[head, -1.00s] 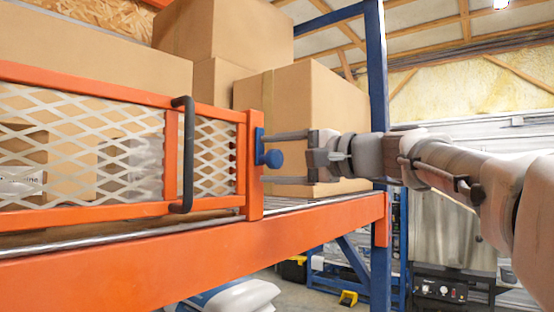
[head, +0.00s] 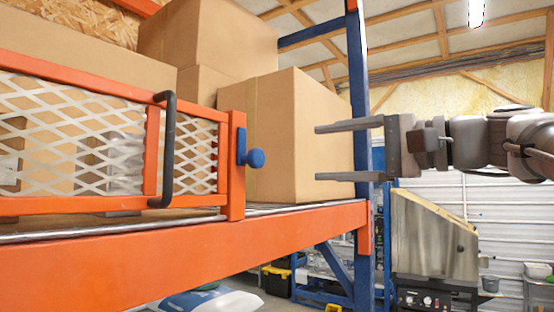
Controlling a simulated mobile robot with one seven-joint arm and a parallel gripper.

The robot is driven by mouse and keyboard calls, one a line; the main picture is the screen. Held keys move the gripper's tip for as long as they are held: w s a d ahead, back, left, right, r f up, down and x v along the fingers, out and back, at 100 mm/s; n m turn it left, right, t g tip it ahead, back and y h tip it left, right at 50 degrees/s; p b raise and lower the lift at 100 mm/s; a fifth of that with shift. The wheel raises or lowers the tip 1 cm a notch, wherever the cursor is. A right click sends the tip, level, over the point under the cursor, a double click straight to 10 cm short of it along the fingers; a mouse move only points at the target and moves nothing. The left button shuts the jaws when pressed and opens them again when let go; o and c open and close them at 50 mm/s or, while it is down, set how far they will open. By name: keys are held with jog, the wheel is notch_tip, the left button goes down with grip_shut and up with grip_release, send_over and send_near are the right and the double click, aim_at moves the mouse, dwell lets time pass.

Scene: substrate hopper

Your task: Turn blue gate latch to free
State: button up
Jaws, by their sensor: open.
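The blue gate latch (head: 255,158) is a round knob on a blue plate, fixed to the orange end post (head: 236,165) of the mesh gate. My gripper (head: 318,152) is open and empty, to the right of the latch. Its two fingers point left, one above the other, with a clear gap between fingertips and knob. The fingers show in front of a cardboard box. The gate (head: 78,135) has an orange frame, pale diamond mesh and a black handle (head: 168,150). It stands along the shelf's front edge.
Cardboard boxes (head: 290,110) are stacked on the shelf behind the gate. The orange shelf beam (head: 180,250) runs below the latch, and a blue upright (head: 361,90) stands behind my gripper. A metal cabinet (head: 433,235) stands at the right.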

jog(key=shift+v, duration=1.25)
notch_tip(320, 180, down, 15)
jog(key=s+a+g+h, duration=0.2)
jog(key=a+h, duration=0.1)
jog(key=h, duration=0.1)
jog(key=s+d+f+n+g+h, duration=0.1)
jog(key=s+f+n+h, duration=0.3)
jog(key=f, duration=1)
jog(key=s+d+f+n+g+h, duration=0.2)
jog(key=s+f+h, duration=0.4)
jog(key=f, duration=0.9)
jog(key=shift+s+d+n, duration=0.5)
jog(key=shift+s+n, duration=0.4)
jog(key=shift+s, duration=0.35)
jog(key=c, duration=0.4)
jog(key=shift+a, duration=0.15)
